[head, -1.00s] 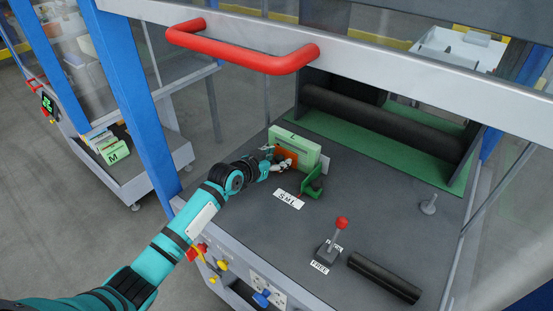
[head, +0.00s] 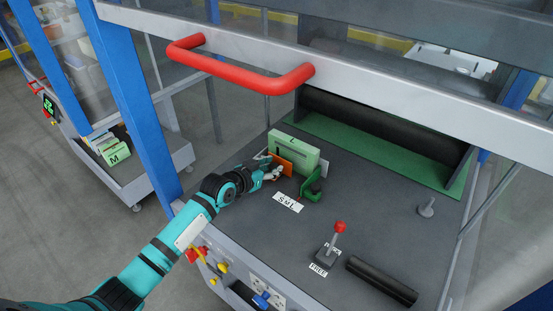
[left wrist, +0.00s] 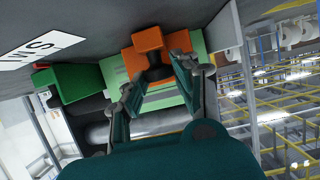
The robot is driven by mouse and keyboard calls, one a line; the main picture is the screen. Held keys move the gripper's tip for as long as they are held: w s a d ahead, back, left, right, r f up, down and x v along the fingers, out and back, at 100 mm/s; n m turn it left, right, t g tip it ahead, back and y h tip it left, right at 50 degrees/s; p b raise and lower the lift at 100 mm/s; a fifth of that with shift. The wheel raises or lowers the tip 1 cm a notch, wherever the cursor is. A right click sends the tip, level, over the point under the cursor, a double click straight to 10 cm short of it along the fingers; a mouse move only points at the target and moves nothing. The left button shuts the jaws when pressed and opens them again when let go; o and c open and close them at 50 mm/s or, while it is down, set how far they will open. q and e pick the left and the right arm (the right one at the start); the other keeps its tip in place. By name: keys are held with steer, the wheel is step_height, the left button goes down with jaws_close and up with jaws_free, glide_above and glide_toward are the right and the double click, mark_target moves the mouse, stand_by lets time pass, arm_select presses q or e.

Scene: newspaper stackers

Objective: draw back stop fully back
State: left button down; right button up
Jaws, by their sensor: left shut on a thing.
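An orange stop (head: 281,159) stands against the front of a light green block (head: 300,150) on the dark grey deck. In the left wrist view the orange stop (left wrist: 147,48) has a dark stem. My left gripper (head: 271,173) reaches in from the left and is shut on the stop, its fingers either side of the stem in the left wrist view (left wrist: 158,76). The fingers partly cover the stop. A darker green bracket (head: 312,186) stands just to the right. A white label (head: 288,203) lies in front. My right gripper is not in view.
A red-knobbed lever (head: 340,227) and a black bar (head: 382,281) are on the deck's right front. A red handle (head: 240,70) on the raised frame hangs above. A blue post (head: 138,100) stands left of my arm. A black roller (head: 380,122) lies behind.

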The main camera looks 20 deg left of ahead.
arm_select(q)
steer(key=s+a+p, duration=0.1)
steer(key=s, duration=0.1)
steer(key=s+p, duration=0.1)
steer(key=s, duration=0.1)
steer(key=s+a, duration=0.1)
steer(key=s, duration=0.2)
steer(key=shift+a+r+p, duration=0.1)
steer(key=shift+a+p, duration=0.2)
steer(key=shift+p, duration=0.1)
steer(key=shift+f, duration=0.25)
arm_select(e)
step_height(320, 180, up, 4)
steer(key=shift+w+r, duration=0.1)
arm_select(q)
steer(key=c, duration=1.3)
jaws_free()
steer(key=shift+o, duration=1.2)
steer(key=shift+s+r, duration=0.1)
steer(key=shift+s, duration=0.05)
steer(key=shift+s+a, duration=0.1)
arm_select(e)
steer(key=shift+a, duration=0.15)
arm_select(q)
steer(key=v, duration=1.2)
steer(key=shift+r, duration=0.1)
